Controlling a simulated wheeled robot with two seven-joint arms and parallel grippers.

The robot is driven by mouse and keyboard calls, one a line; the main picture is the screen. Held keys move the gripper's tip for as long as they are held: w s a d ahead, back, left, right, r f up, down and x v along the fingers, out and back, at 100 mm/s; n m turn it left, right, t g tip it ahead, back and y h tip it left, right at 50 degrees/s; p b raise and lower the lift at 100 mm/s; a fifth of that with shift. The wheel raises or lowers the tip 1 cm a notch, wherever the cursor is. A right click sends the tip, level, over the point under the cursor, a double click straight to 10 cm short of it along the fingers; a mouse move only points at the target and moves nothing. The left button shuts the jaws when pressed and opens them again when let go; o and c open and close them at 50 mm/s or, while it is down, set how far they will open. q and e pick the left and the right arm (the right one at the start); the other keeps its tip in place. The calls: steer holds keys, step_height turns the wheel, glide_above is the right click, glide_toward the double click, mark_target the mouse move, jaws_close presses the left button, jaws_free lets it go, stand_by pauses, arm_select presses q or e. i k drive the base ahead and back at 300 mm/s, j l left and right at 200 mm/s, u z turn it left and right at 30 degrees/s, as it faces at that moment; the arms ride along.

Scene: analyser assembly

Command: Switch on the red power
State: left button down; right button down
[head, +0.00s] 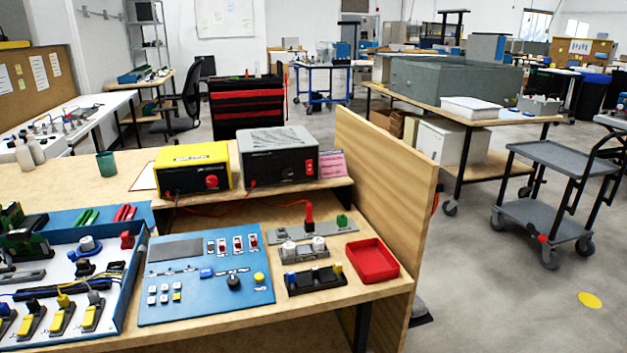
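A grey-topped black power box (278,158) stands on the raised shelf, with a red switch (309,166) on the right of its front. A yellow-topped black box (193,169) stands left of it, with a red knob (211,182) on its front. A red upright lever (309,214) stands on a grey strip below the shelf. Several small red switches (238,243) sit on the blue control panel (205,275). I cannot tell from the picture whether any switch is on. Neither of my grippers is in view.
A blue-framed tray (138,262) of parts lies left of the panel. A red bin (372,261) sits at the right, beside a tall wooden side board (385,200). A green cup (106,164) stands behind. A grey cart (560,185) stands on open floor.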

mark_target(308, 163)
steer(key=i+l, duration=0.1)
steer(key=l, duration=0.4)
steer(key=i+l, duration=0.1)
steer(key=l, duration=0.4)
steer(key=i+l, duration=0.1)
steer(key=l, duration=0.35)
steer(key=i+l, duration=0.1)
steer(key=l, duration=0.4)
steer(key=i+l, duration=0.1)
steer(key=l, duration=0.4)
